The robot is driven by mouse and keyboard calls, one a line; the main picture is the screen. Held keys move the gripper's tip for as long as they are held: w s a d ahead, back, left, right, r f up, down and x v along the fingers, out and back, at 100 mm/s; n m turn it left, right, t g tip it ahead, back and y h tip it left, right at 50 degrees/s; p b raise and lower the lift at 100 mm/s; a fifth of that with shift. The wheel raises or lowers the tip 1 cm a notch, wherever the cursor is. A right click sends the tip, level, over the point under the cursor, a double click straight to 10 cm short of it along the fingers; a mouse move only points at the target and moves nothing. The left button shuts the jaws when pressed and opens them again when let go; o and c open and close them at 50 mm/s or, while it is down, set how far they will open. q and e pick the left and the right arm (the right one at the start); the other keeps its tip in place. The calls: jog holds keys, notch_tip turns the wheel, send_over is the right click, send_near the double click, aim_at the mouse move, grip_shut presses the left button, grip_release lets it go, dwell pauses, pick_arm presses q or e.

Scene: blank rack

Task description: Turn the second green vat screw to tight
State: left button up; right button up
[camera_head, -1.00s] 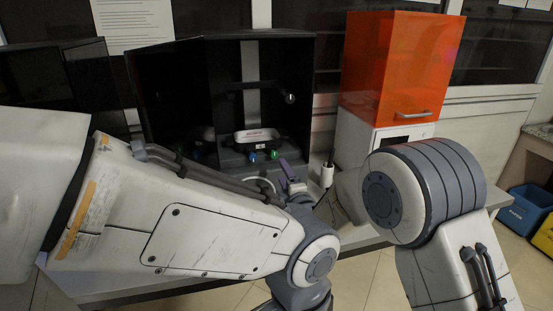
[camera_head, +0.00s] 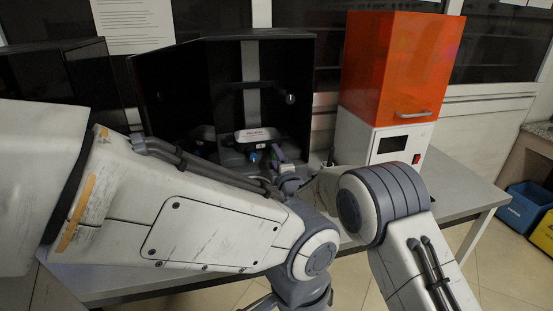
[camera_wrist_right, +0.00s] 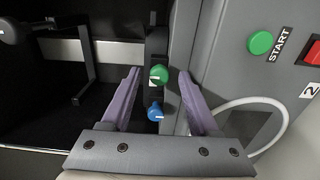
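A green screw knob (camera_wrist_right: 159,73) and a blue knob (camera_wrist_right: 155,112) sit on the front of the black-housed machine. My right gripper (camera_wrist_right: 160,80) is open, its two purple fingers either side of the knobs; the green one lies between the fingertips with gaps on both sides, touching neither. In the head view the right gripper (camera_head: 280,154) is at the vat's front right and hides the green knob. The blue knob (camera_head: 254,156) shows left of it. The white vat (camera_head: 257,135) sits behind. My left gripper is out of view.
A grey panel with a green START button (camera_wrist_right: 261,43) and a red switch (camera_wrist_right: 314,52) stands close to the right finger, with a white cable (camera_wrist_right: 250,101) below. An orange-hooded machine (camera_head: 400,70) stands right of the black housing (camera_head: 170,100). The table's right part (camera_head: 455,190) is clear.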

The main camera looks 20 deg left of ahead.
grip_shut()
